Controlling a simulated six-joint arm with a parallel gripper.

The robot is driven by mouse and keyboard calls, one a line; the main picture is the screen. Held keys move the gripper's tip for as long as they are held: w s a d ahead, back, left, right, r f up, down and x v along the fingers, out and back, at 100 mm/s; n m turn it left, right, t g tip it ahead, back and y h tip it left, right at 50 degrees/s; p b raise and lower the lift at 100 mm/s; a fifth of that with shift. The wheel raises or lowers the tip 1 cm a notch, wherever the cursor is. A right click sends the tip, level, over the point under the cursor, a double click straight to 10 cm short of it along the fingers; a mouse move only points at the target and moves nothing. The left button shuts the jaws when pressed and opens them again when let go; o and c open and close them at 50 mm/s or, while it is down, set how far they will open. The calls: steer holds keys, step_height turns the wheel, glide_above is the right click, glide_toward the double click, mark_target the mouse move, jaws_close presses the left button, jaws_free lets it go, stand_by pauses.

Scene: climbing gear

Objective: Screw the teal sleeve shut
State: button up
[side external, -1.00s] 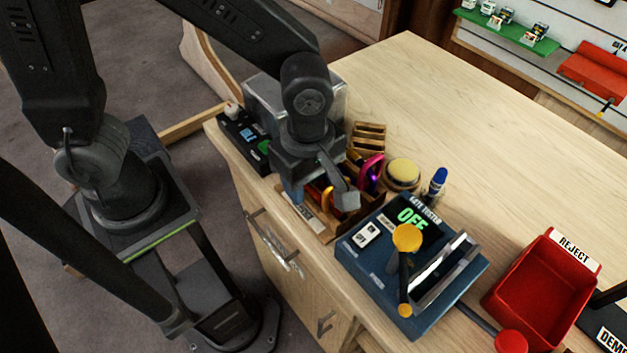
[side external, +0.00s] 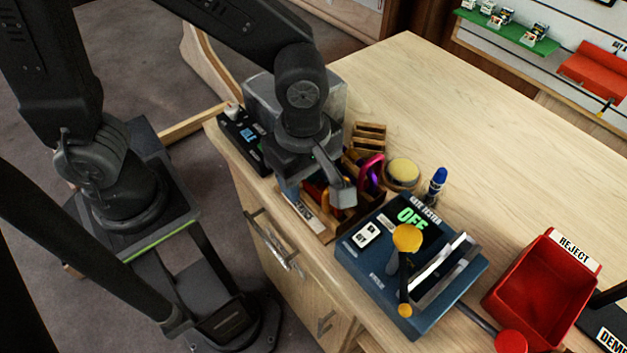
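My gripper (side external: 318,192) points down over a small wooden rack (side external: 325,238) near the table's front edge. Its two fingers stand apart, one at the left and one at the right. Between and behind them I see parts of carabiners in the rack, an orange one (side external: 325,200) and a pink-purple one (side external: 371,172). I cannot make out a teal sleeve; my gripper and arm cover much of the rack. Whether the fingers touch any carabiner is too small to tell.
A blue gate tester (side external: 372,262) reading OFF, with a yellow-knobbed lever (side external: 407,238), stands right of the rack. A red reject bin (side external: 535,300) is farther right. A round yellow-topped tin (side external: 403,172) and a blue bottle (side external: 437,183) stand behind. The back of the table is clear.

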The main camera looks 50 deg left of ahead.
steer(key=shift+r, duration=0.75)
steer(key=shift+w, duration=0.15)
steer(key=shift+w, duration=0.6)
steer(key=shift+f, duration=0.1)
steer(key=shift+f, duration=1.35)
steer(key=shift+s, duration=0.75)
steer(key=shift+d+r, duration=0.1)
steer(key=shift+r, duration=0.1)
